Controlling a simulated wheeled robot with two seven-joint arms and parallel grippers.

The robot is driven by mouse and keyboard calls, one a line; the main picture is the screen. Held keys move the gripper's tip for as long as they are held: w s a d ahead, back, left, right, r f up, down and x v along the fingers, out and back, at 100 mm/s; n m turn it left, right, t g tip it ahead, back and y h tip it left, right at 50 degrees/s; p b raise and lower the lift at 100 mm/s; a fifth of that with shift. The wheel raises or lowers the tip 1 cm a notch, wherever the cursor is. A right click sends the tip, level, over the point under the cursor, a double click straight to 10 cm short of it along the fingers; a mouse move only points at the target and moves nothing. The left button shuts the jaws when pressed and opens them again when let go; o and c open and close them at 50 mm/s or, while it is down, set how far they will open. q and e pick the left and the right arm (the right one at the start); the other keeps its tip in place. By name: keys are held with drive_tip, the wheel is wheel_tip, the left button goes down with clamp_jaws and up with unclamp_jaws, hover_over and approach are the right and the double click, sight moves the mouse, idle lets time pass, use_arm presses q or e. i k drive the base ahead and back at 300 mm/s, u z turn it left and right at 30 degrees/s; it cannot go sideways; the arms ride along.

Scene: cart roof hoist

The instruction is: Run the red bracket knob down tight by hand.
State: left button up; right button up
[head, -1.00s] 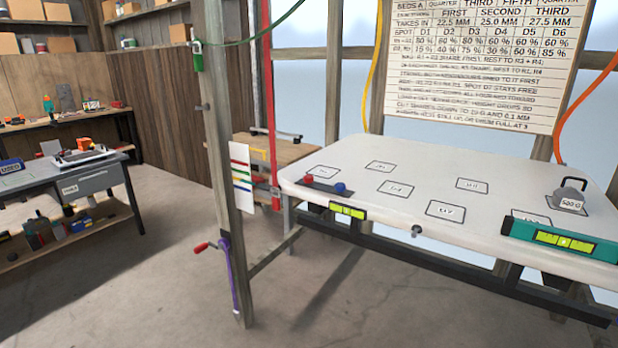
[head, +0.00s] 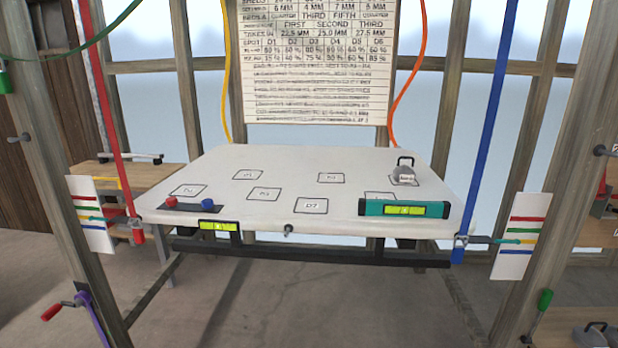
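A small red knob (head: 171,201) and a blue knob (head: 208,205) sit on a dark strip (head: 189,209) at the near left corner of the white roof panel (head: 290,165). A red strap (head: 103,105) hangs at the left and ends in a red fitting (head: 137,231) by the panel's left corner. I cannot tell from here which red part is the bracket knob or how tight it is. Neither of my grippers is in view.
A teal level (head: 375,208) and a weight (head: 404,175) lie on the panel's right. A yellow-green vial (head: 218,226) is on its front edge. Wooden posts flank it. A red-handled crank (head: 58,310) sticks out at left, a green-handled one (head: 545,299) at right.

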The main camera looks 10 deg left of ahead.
sight(171, 201)
drive_tip(key=k, duration=0.4)
drive_tip(key=u, duration=1.05)
drive_tip(key=i, duration=1)
drive_tip(key=u, duration=0.35)
drive_tip(key=i, duration=1)
drive_tip(key=z, duration=0.3)
